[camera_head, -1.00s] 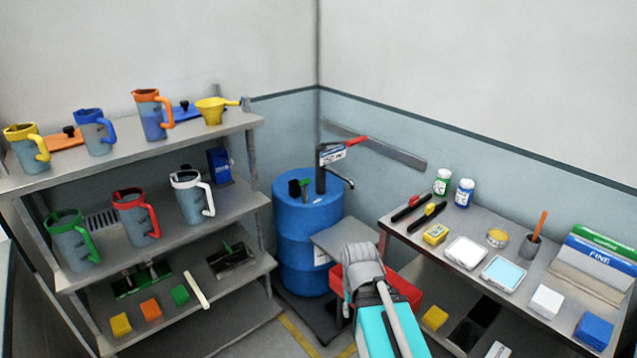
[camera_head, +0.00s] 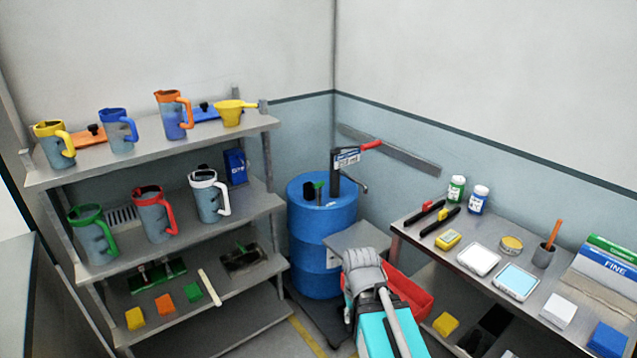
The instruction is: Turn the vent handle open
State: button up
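The blue drum (camera_head: 322,225) stands in the corner between the shelves and the bench. On its lid are a small black part with a green piece (camera_head: 316,192), which may be the vent handle, and an upright black pump (camera_head: 336,170) with a red-tipped lever (camera_head: 371,145). The green piece is too small for me to tell its turn position. My arm's grey joint and turquoise link show at the bottom centre, to the right of the drum's lower part and apart from its lid. I cannot make out my gripper's fingers in this view.
A shelf unit (camera_head: 80,170) with several jugs stands left. A grey platform (camera_head: 352,240) is beside the drum, with a red bin (camera_head: 412,297) at its right, partly behind my arm. A bench (camera_head: 425,236) with tools stands right. The space above the drum lid's front is clear.

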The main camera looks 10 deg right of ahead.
aim_at(317, 186)
jog(key=u, duration=0.05)
jog(key=i, duration=0.9)
jog(key=z, duration=0.05)
jog(key=k, duration=1.3)
jog(key=u, duration=0.3)
jog(key=i, duration=0.8)
jog(key=u, duration=0.25)
